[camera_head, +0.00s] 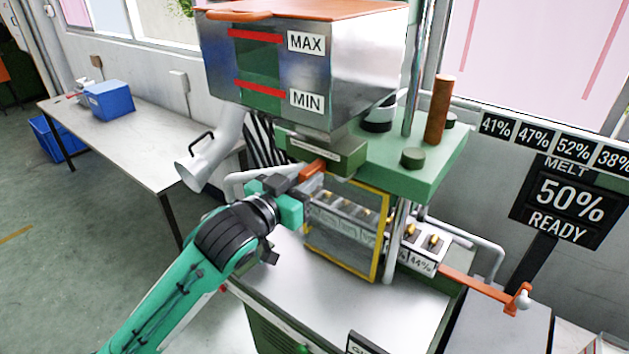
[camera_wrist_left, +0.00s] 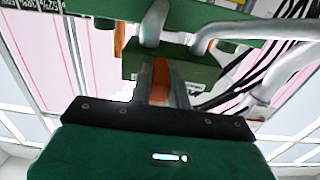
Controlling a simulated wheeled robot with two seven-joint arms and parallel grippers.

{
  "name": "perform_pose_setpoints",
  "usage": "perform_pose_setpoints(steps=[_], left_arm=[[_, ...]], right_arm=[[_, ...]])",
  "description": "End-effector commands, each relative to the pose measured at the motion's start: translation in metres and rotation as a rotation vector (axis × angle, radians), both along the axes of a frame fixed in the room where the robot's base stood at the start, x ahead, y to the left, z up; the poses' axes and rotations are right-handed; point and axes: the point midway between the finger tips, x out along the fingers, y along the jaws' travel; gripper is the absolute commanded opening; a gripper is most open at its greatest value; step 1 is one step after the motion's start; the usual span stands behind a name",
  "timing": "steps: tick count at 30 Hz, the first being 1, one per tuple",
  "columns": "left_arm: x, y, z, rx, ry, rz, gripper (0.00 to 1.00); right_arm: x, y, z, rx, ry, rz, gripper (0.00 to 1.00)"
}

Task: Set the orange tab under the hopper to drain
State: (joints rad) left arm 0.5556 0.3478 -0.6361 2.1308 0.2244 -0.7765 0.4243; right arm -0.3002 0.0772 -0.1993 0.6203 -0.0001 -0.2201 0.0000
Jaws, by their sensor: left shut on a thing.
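The hopper (camera_head: 350,75) is a shiny metal box with an orange lid. Its front window has red lines labelled MAX and MIN. The orange tab (camera_head: 313,169) sticks out toward me from the green block (camera_head: 325,152) under the hopper. My left gripper (camera_head: 309,181) is shut on the tab, with the arm reaching up from lower left. In the left wrist view the tab (camera_wrist_left: 160,80) lies between the two grey fingers, below the green underside. The fingers partly hide the tab. I cannot read any marks for its positions. My right gripper is not in view.
A grey spout (camera_head: 212,154) hangs left of the hopper. A yellow-framed guard (camera_head: 384,235) stands just right of my gripper, before a row of moulds. An orange handle (camera_head: 487,288) sticks out at right. The display (camera_head: 569,201) reads MELT 50% READY. A blue bin (camera_head: 108,99) sits on the left table.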

Motion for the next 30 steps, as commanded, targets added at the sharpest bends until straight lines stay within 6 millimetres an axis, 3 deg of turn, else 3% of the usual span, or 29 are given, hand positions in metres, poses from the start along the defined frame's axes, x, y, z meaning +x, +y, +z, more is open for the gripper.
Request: perform_pose_setpoints(steps=[3,7,19,20,23,30], left_arm=[[0.018,0.025,0.001,0.006,0.001,0.007,0.00],[0.031,0.043,0.001,0.004,0.000,0.006,0.00],[0.037,0.052,0.002,0.000,-0.002,0.006,0.00],[0.037,0.052,0.002,0.000,-0.002,0.006,0.20],[0.037,0.052,0.002,0.000,-0.002,0.006,0.40],[0.036,0.051,0.001,-0.001,-0.001,0.004,0.40]], right_arm=[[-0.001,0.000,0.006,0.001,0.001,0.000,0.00],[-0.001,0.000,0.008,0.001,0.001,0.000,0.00],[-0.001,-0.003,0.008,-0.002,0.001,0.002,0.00],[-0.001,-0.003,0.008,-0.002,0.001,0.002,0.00],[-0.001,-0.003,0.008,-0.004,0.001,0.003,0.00],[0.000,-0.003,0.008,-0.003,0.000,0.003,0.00]])
